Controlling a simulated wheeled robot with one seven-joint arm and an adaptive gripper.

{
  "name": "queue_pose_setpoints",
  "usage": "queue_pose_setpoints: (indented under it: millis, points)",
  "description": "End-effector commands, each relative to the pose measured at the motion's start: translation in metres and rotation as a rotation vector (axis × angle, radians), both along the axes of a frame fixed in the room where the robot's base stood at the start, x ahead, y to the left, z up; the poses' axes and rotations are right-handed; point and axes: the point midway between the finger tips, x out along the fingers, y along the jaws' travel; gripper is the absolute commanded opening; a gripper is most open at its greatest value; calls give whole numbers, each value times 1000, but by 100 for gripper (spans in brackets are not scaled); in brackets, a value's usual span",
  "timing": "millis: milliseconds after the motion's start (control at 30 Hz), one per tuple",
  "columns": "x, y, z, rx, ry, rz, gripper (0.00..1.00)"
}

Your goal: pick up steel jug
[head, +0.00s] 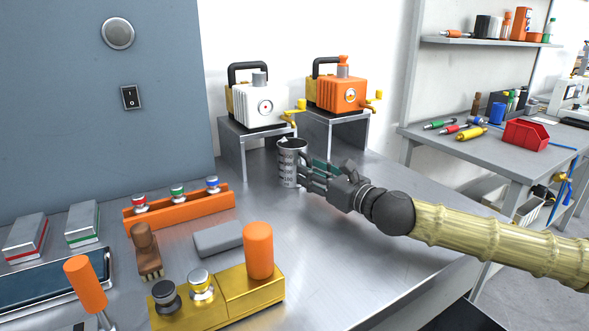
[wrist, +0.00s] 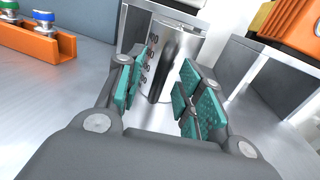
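The steel jug (head: 290,166) is a grey metal cup with dark measuring marks. It stands upright on the steel table, in front of the two small machines. My gripper (head: 312,177) is beside it on the right, with the fingers pointing at it. In the wrist view the jug (wrist: 168,62) stands between and just beyond the green-padded fingers of my gripper (wrist: 160,85). The fingers are spread, with a gap between the right pads and the jug. The left finger overlaps the jug's left edge; I cannot tell whether it touches.
A white machine (head: 264,104) and an orange machine (head: 343,92) stand on metal stands behind the jug. An orange rack (head: 180,209) with stampers, a grey block (head: 218,239) and a yellow holder (head: 217,302) lie left and front. The table's right front is clear.

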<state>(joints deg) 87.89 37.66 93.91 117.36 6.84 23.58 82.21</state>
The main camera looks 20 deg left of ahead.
Motion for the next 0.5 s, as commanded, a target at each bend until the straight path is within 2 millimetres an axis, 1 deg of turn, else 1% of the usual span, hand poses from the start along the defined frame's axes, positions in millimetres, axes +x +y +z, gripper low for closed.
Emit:
queue_pose_setpoints:
  millis: [100, 200, 467, 500]
  points:
    - [7, 10, 0, 0, 0, 0, 37]
    - [10, 14, 0, 0, 0, -1, 37]
    - [11, 15, 0, 0, 0, 0, 37]
    - [11, 15, 0, 0, 0, 0, 31]
